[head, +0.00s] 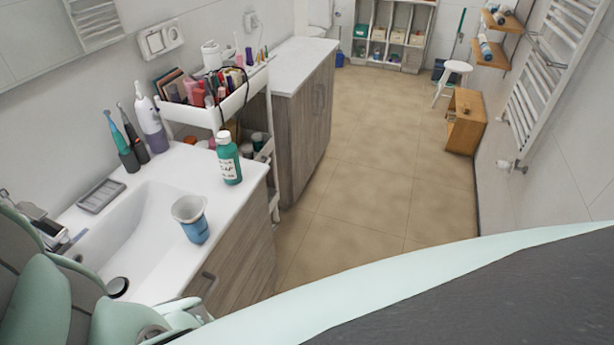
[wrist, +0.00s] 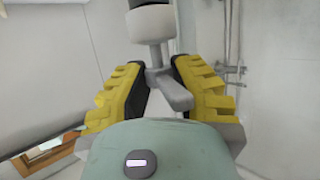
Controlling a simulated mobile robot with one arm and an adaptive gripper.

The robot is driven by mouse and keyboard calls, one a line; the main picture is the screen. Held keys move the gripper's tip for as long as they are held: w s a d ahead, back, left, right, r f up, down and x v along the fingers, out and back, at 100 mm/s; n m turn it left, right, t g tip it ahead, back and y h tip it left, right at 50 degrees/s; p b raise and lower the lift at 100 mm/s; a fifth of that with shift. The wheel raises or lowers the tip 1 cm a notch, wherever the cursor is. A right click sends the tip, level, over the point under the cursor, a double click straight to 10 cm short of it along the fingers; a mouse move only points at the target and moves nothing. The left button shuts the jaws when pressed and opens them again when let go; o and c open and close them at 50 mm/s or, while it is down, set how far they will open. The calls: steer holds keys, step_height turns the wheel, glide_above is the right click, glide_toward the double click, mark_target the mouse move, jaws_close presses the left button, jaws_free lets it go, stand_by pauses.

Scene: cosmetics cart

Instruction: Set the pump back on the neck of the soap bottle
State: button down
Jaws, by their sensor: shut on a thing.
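My gripper (wrist: 160,72) has its yellow ribbed fingers closed around the grey part of the pump (wrist: 174,92). A white collar sits above the fingers in the wrist view, with a dark piece at the top edge. No bottle shows in the wrist view. My gripper is not clearly visible in the head view.
A blue-and-white cup (head: 192,222) stands on the basin's front rim. Toothbrushes (head: 127,150), a lavender bottle (head: 152,128) and a grey soap dish (head: 101,196) line the back. A loaded white cart (head: 205,118) stands behind the counter. The tiled floor is open to the right.

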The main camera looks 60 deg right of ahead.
steer(key=shift+f+b, duration=0.8)
steer(key=shift+b, duration=0.35)
stand_by(1.0)
stand_by(0.4)
steer(key=c, duration=0.8)
jaws_free()
steer(key=shift+c, duration=0.2)
steer(key=v, duration=0.7)
steer(key=shift+d, duration=0.2)
steer(key=shift+s+r, duration=0.15)
